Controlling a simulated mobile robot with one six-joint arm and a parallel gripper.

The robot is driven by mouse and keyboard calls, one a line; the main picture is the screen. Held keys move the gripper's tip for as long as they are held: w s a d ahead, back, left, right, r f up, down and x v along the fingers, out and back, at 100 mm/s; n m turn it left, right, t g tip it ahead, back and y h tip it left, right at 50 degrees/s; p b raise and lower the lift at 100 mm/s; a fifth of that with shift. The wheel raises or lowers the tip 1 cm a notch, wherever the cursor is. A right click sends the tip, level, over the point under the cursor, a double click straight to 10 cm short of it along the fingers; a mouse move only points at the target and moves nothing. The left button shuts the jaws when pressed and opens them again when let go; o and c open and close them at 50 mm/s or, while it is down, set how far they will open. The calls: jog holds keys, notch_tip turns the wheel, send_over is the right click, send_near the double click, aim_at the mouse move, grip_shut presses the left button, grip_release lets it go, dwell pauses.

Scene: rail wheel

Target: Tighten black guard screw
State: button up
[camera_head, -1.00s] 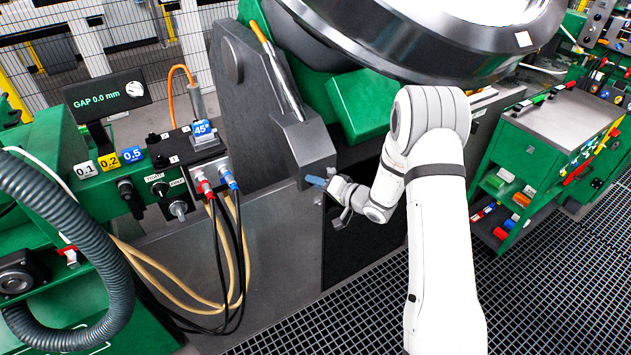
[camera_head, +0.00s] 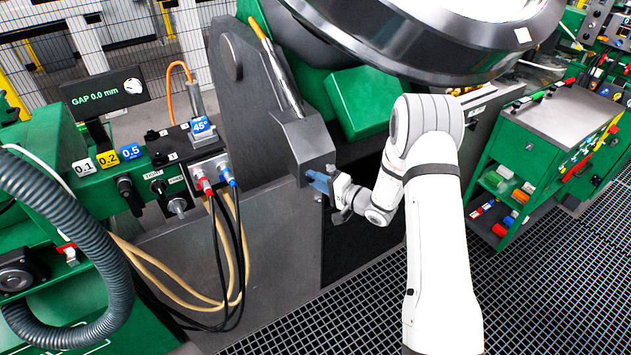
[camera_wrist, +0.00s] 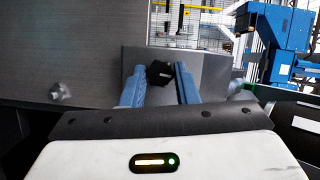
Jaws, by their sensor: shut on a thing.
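The black guard screw (camera_wrist: 160,73) shows in the wrist view as a dark faceted head between my two blue fingertips, against the grey block. My gripper (camera_wrist: 160,80) is shut on it, with one finger on each side. In the head view my gripper (camera_head: 318,181) reaches the lower right part of the grey guard block (camera_head: 308,145). The screw is hidden there by the fingers and block. The screw's shank and thread cannot be seen.
A large shiny wheel (camera_head: 430,50) hangs above my arm. A green block (camera_head: 357,102) is just above the gripper. Hoses and cables (camera_head: 235,245) hang to the left. A green tool cart (camera_head: 545,140) stands right. The gap display (camera_head: 103,90) reads 0.0 mm.

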jog(key=shift+s+f, duration=0.1)
jog(key=shift+f, duration=0.05)
jog(key=o, duration=1)
jog(key=b+v, duration=0.1)
jog(key=v, duration=0.6)
jog(key=shift+d, duration=0.35)
jog(key=shift+s, duration=0.15)
